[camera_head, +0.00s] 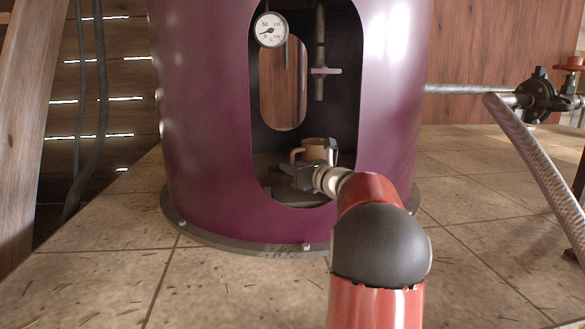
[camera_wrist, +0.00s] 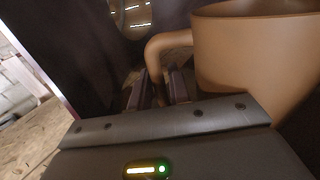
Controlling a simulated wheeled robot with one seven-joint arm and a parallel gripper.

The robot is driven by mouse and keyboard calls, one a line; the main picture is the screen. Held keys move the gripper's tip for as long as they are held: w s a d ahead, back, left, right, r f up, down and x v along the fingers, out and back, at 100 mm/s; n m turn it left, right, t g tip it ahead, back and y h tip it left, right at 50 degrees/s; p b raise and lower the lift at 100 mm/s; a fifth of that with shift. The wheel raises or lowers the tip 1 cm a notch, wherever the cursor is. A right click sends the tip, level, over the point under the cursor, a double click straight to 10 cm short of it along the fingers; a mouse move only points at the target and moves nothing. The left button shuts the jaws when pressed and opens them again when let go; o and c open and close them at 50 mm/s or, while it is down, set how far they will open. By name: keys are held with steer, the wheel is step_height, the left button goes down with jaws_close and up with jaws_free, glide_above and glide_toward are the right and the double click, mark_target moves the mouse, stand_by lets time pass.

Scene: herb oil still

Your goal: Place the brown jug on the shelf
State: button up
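The brown jug (camera_head: 318,150) stands upright inside the opening of the purple still, with its handle toward the left. In the wrist view the jug (camera_wrist: 255,55) fills the upper right, with its looped handle (camera_wrist: 168,42) to the left. My gripper (camera_head: 300,172) reaches into the opening low down by the jug. In the wrist view the fingers of my gripper (camera_wrist: 160,88) are on either side of the handle's lower part. I cannot tell whether they press on it. The jug's base is hidden behind my gripper. I see no clear shelf in either view.
The purple still (camera_head: 205,130) surrounds the opening, so its edges are close to my arm. A round gauge (camera_head: 271,30) and a valve with a pink handle (camera_head: 325,71) are above the jug. Pipes and a black valve (camera_head: 540,95) stand at the right. The tiled floor (camera_head: 90,285) is clear in front.

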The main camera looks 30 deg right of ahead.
steer(key=shift+o, duration=1.3)
steer(key=shift+r, duration=0.2)
steer(key=s+d, duration=0.1)
steer(key=s, duration=1.1)
steer(key=shift+d, duration=0.35)
